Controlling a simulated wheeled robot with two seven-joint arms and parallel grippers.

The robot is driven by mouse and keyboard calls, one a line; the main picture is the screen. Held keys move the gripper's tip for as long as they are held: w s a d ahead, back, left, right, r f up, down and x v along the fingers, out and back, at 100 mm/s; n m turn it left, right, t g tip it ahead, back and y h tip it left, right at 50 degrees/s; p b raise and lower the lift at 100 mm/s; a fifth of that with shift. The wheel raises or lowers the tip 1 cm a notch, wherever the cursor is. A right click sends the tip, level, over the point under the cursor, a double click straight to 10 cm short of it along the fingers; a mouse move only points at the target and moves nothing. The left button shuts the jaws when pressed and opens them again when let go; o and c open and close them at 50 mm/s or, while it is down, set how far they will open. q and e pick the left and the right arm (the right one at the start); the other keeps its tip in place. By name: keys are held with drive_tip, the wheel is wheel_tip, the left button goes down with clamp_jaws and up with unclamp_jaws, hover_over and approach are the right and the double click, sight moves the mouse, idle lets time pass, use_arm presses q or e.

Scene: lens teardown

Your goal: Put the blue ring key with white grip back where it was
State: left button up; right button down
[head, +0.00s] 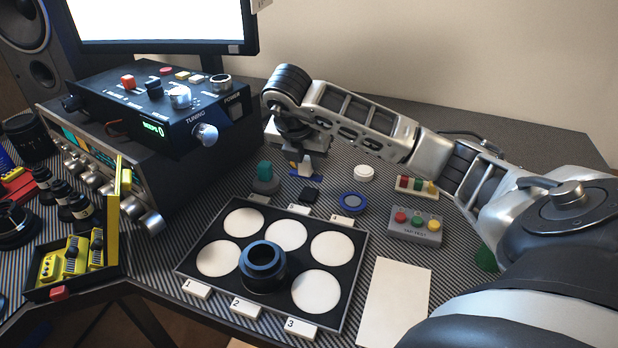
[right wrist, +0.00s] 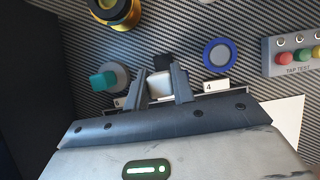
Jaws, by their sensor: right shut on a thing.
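The blue ring key with white grip (head: 305,170) is between the fingers of my right gripper (head: 303,160). In the head view its white grip and some blue edges show below the jaws. In the right wrist view the white grip (right wrist: 160,84) sits between the two fingers of the gripper (right wrist: 166,85), which is shut on it. The key is behind the black tray (head: 187,268), near a small black block (head: 310,194). I cannot tell whether it touches the table. My left gripper is not in view.
A teal knob on a grey disc (head: 265,178) is left of the key, a blue-rimmed disc (head: 353,202) right of it. A black lens barrel (head: 262,268) stands on the tray. The button box (head: 415,224) and white card (head: 394,300) are at right; instruments (head: 165,105) at left.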

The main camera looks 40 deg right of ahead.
drive_tip(key=shift+w+d+f, duration=0.15)
drive_tip(key=shift+d+f, duration=0.25)
drive_tip(key=shift+f, duration=0.15)
drive_tip(key=f, duration=0.3)
drive_tip(key=shift+w+d+f, duration=0.1)
drive_tip(key=shift+d+f, duration=0.1)
drive_tip(key=shift+f, duration=0.1)
drive_tip(key=shift+f+b, duration=0.5)
drive_tip(key=shift+f, duration=0.1)
drive_tip(key=c, duration=1.2)
unclamp_jaws()
drive_tip(key=shift+r, duration=0.1)
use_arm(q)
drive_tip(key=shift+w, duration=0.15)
use_arm(e)
drive_tip(key=shift+o, duration=0.2)
